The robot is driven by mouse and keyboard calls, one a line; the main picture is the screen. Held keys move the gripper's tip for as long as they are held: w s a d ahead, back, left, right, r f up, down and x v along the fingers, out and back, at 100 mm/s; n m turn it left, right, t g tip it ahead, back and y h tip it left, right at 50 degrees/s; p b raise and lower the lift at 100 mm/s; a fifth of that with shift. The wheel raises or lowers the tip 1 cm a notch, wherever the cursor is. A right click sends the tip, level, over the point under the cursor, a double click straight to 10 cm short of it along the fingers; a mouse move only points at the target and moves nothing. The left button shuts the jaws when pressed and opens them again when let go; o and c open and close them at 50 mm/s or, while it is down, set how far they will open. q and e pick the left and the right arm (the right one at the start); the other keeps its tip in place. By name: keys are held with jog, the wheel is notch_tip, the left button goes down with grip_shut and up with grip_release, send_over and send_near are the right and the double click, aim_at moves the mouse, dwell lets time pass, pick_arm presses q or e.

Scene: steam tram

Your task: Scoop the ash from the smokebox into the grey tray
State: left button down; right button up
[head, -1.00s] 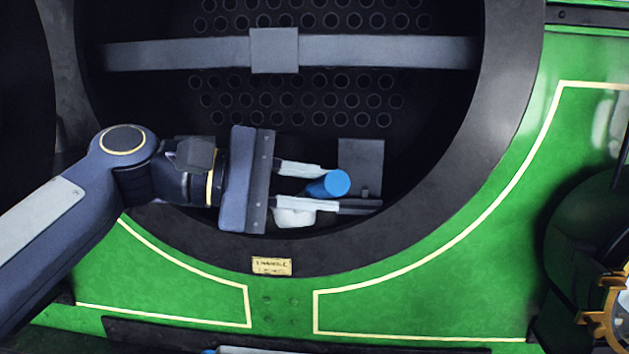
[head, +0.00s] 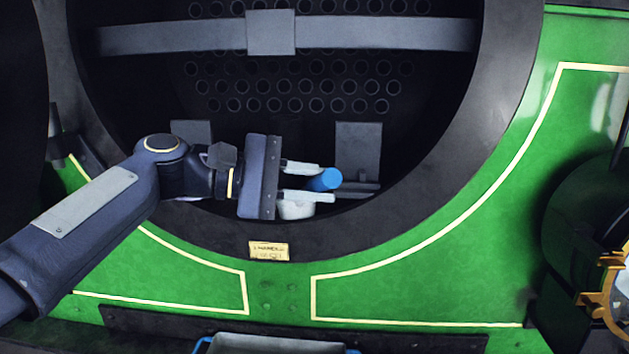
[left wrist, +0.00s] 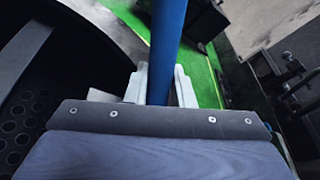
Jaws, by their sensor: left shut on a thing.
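My left gripper (head: 308,182) reaches into the lower part of the round black smokebox (head: 418,160). It is shut on a blue cylindrical handle (head: 326,179), whose round end faces the head camera. The handle also shows in the left wrist view (left wrist: 167,45), running between the two pale fingers. A white rounded piece (head: 296,210) shows just below the fingers; I cannot tell whether it belongs to the handled tool. The grey tray (head: 272,346) with blue handles is at the bottom edge, partly cut off. No ash can be made out. My right gripper is not in view.
A grey crossbar (head: 180,38) spans the smokebox above my arm. The dark rim (head: 470,190) surrounds the opening, with a small brass plate (head: 269,251) below. Grey upright plates (head: 358,150) stand inside. Brass fittings (head: 606,290) are at the far right.

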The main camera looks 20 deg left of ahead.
pick_arm(q)
jog(key=w+f+m+t+b, duration=0.1)
jog(key=w+f+m+b, duration=0.3)
jog(key=f+b, duration=0.5)
jog(key=shift+s+d+r+p, duration=1.1)
jog(key=shift+s+r+p, duration=0.45)
jog(key=shift+s+r, duration=1.8)
jog(key=s+d, duration=0.4)
jog(key=s, duration=1.2)
jog(key=s+d+r+y, duration=0.1)
jog(key=s+d, duration=0.3)
jog(key=s, duration=1.2)
jog(key=shift+s+r, duration=0.2)
jog(key=shift+s, duration=0.15)
